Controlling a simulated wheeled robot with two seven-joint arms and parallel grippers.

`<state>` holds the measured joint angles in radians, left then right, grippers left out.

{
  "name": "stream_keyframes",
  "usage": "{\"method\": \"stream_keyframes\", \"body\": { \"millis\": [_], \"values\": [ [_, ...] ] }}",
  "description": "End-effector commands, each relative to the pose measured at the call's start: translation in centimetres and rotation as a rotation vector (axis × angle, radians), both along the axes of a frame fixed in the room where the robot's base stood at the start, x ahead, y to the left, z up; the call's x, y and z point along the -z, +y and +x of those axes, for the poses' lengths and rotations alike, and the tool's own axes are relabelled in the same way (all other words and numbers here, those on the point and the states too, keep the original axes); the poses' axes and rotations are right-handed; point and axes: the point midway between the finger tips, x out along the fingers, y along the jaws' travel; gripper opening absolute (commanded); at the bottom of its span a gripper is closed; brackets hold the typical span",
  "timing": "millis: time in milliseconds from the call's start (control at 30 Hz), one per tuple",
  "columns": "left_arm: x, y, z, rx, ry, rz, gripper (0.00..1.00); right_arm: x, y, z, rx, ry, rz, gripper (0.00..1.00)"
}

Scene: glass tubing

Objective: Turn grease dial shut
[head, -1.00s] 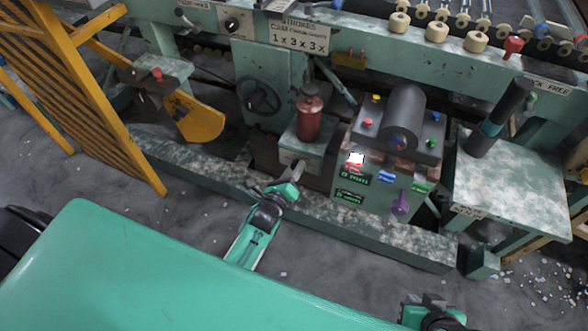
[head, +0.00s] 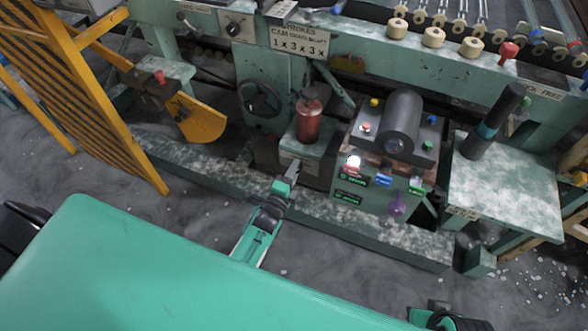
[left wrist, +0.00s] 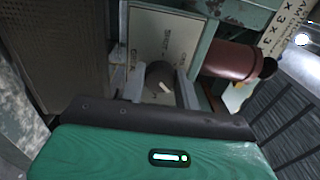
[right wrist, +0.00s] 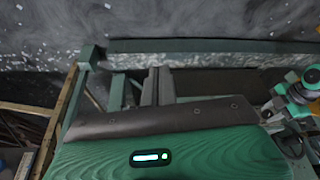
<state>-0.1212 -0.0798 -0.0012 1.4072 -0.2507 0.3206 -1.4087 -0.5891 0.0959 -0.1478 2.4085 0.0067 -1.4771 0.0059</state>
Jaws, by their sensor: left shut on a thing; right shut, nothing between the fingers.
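The grease dial (left wrist: 158,74) is a dark round knob with a pale pointer mark, on a light lettered plate (left wrist: 172,30) below a red cylinder (left wrist: 228,60). In the left wrist view the fingers of my left gripper (left wrist: 160,88) stand on both sides of the knob and are shut on it. In the head view my left gripper (head: 291,172) is at the plate under the red cylinder (head: 309,118) and hides the knob. The pointer slants towards the lower right in the left wrist view; the lettering is hard to read. My right gripper (right wrist: 156,86) is shut and empty, away from the machine.
A control box (head: 370,185) with buttons and a lit lamp stands right of the dial. A green side table (head: 515,185) is further right. A handwheel (head: 260,98) is at the upper left, and a yellow guard (head: 95,100) at far left. The floor in front is open.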

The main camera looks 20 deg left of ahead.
Motion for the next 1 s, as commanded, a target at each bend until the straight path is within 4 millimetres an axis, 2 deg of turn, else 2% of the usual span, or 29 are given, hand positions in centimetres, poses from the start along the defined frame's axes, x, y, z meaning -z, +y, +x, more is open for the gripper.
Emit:
{"method": "stream_keyframes", "body": {
  "millis": [533,800,1000],
  "values": [
    [0.0,0.0,0.0,-0.001,0.020,-0.520,0.09,3.0,0.2,0.3,-0.002,0.038,-0.005,0.00],
    [0.1,-0.1,-0.1,-0.001,0.030,-0.776,0.09,4.3,0.2,1.2,-0.002,0.039,-0.007,0.00],
    [0.1,-0.1,0.0,-0.001,0.035,-0.966,0.09,5.5,0.3,0.9,-0.001,0.058,-0.008,0.00]
  ]
}}
